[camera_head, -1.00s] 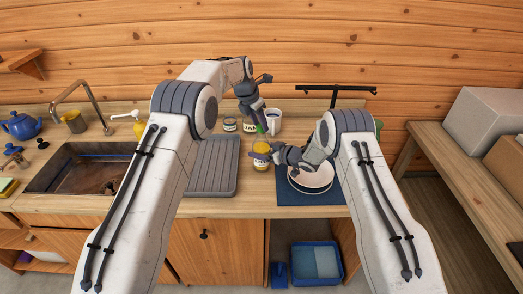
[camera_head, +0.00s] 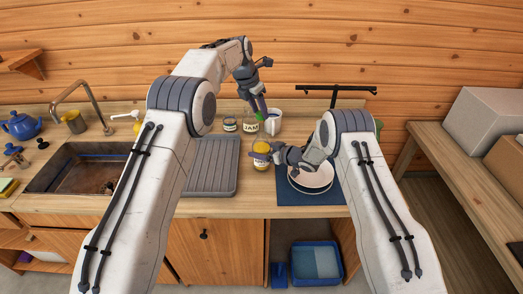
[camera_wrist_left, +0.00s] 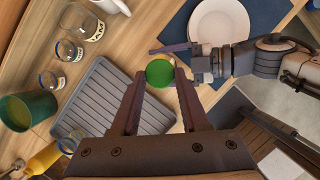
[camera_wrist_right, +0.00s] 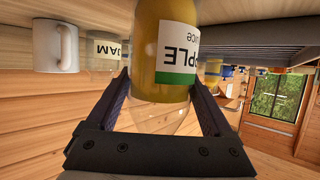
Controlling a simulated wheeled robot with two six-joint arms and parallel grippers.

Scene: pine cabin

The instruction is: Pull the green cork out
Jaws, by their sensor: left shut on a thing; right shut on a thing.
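The green cork (camera_head: 260,117) is between the fingertips of my left gripper (camera_head: 261,109), which is shut on it above the bottle. The apple juice bottle (camera_head: 261,165) stands upright on the counter. My right gripper (camera_head: 264,154) is shut around it from the right. The right wrist view shows the bottle (camera_wrist_right: 165,45) upside down between the fingers, with yellow juice and clear glass. I cannot tell whether the cork's lower end is clear of the neck.
A jam jar (camera_head: 250,127) and a white mug (camera_head: 274,122) stand behind the bottle. A grey drying mat (camera_head: 211,167) lies left. White plates (camera_head: 312,181) on a blue mat (camera_head: 297,199) lie right. The sink (camera_head: 79,168) is far left.

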